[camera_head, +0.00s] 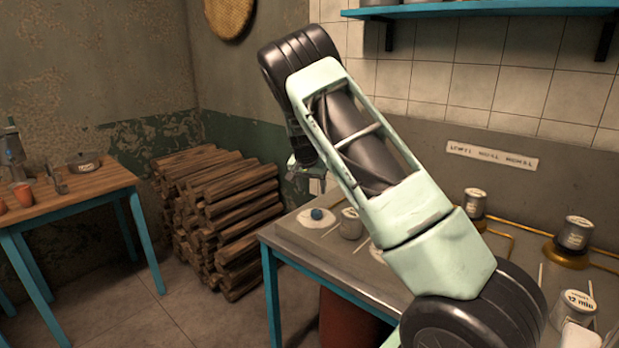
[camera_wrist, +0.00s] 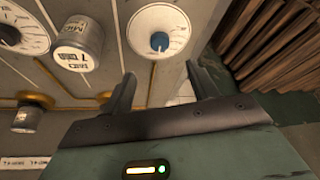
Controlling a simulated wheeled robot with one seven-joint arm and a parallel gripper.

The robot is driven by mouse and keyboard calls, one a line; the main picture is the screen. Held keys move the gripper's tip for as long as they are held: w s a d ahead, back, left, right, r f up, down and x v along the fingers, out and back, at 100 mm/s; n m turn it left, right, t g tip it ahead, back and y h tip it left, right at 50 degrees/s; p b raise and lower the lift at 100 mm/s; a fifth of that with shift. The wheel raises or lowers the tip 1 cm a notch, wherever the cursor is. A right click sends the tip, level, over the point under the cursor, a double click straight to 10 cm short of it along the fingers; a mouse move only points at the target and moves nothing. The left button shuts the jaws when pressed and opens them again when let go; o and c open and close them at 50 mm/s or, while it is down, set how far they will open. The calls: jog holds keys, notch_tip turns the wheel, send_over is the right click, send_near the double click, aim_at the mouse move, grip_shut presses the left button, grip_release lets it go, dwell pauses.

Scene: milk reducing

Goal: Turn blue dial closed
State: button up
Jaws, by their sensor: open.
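The blue dial (camera_head: 316,214) is a small round knob on a white marked disc at the left end of the metal counter. It also shows in the wrist view (camera_wrist: 160,41), at the top centre, just beyond my fingertips. My gripper (camera_wrist: 160,85) is open and empty, with its two dark fingers apart and the dial between their lines of reach but not touched. In the head view my gripper (camera_head: 304,172) hangs above and slightly left of the dial, partly hidden behind my arm.
A labelled metal can (camera_head: 351,223) stands right beside the dial. Other cans (camera_head: 575,233) and brass pipes lie along the counter (camera_head: 340,268). Stacked firewood (camera_head: 220,215) is on the floor left of the counter. A wooden table (camera_head: 75,195) stands far left.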

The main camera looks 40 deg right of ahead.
jog(key=shift+v, duration=2.7)
